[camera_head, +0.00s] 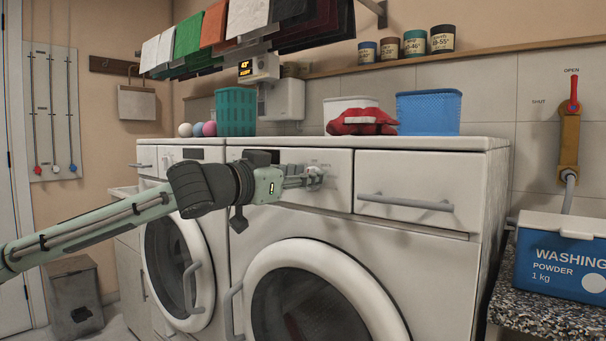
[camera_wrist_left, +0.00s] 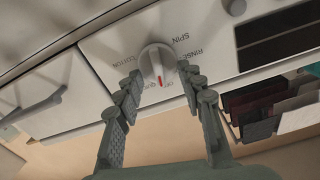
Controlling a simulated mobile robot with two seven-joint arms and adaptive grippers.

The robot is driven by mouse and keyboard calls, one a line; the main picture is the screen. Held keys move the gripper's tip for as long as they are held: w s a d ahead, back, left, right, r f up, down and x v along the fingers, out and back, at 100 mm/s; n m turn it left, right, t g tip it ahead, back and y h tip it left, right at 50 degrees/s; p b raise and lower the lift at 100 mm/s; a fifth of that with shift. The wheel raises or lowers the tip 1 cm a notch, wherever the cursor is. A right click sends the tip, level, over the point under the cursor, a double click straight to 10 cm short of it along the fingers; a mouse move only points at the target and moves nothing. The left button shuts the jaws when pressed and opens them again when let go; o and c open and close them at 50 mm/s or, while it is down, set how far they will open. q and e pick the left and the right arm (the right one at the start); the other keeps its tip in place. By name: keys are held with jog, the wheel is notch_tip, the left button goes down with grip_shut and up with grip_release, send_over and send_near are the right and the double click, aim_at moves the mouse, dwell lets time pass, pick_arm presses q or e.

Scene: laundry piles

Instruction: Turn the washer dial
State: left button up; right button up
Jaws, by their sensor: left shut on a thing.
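The washer dial (camera_wrist_left: 155,60) is a round grey-white knob with a red mark, on the white panel of the right-hand washer (camera_head: 240,240). In the wrist view the words COTTON, SPIN and RINSE are printed around it, and the red mark points to the lower edge of the picture. My left gripper (camera_wrist_left: 161,75) has its two fingertips at either side of the dial and is shut on it. In the head view the left gripper (camera_head: 306,181) reaches the panel from the left, and its fingers partly hide the dial (camera_head: 316,171). My right gripper is not in view.
A drawer with a bar handle (camera_head: 405,202) is right of the dial. A round door (camera_head: 275,262) is below. On top stand a green basket (camera_head: 236,112), a blue basket (camera_head: 428,113) and a red cloth (camera_head: 362,122). A washing powder box (camera_head: 560,255) stands at right.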

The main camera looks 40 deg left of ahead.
pick_arm(q)
jog(key=m, duration=0.7)
jog(key=d+m, duration=0.1)
jog(key=m, duration=0.2)
jog(key=shift+f+m, duration=0.3)
jog(key=m+p, duration=0.1)
jog(key=m, duration=0.1)
jog(key=shift+f+m, duration=0.1)
jog(key=shift+m, duration=0.2)
jog(key=shift+c, duration=0.2)
jog(key=shift+a+f+m+p, duration=0.2)
jog(key=shift+m+p, duration=0.55)
jog(key=shift+m, duration=1.5)
jog(key=shift+d+f+m+p, duration=0.2)
jog(key=shift+m+p, duration=0.5)
jog(key=shift+m, duration=1.55)
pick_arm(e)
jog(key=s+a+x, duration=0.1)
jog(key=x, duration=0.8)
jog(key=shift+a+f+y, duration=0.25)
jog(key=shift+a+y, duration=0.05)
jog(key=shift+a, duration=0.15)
pick_arm(q)
jog(key=shift+a, duration=0.1)
